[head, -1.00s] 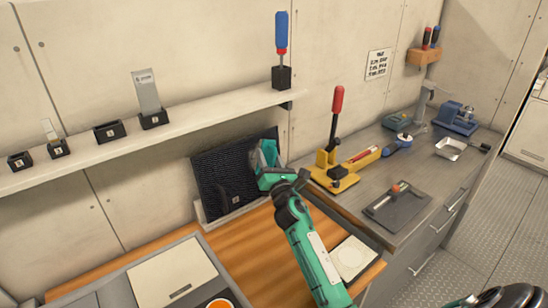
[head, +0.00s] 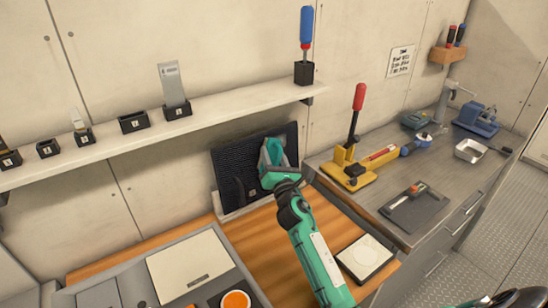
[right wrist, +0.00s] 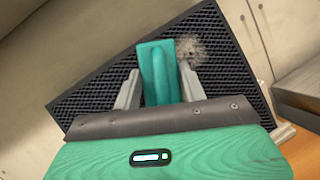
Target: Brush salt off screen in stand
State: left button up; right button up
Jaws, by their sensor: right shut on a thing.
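The black mesh screen (head: 229,163) leans upright against the wall in a low pale stand (head: 222,211) on the wooden counter. My right gripper (head: 275,155) is in front of the screen's right part. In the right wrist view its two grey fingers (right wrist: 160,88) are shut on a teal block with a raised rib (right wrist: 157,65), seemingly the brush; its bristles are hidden. A pale speckled patch of salt (right wrist: 191,52) shows on the mesh (right wrist: 110,62) just right of the brush. Whether the brush touches the mesh I cannot tell.
A shelf (head: 95,152) with several small black holders runs above, with a blue-handled tool (head: 306,28) at its right end. A yellow press with a red lever (head: 348,165) stands right of the screen. A white square pad (head: 364,257) lies on the wooden counter (head: 265,240).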

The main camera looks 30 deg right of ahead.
jog(key=w+d, duration=0.1)
jog(key=d, duration=0.9)
jog(key=shift+w+d+r, duration=0.25)
jog(key=shift+d, duration=0.05)
dwell(0.4)
jog(key=s, duration=0.5)
jog(key=shift+s+d+p, duration=0.35)
jog(key=shift+s+d, duration=0.05)
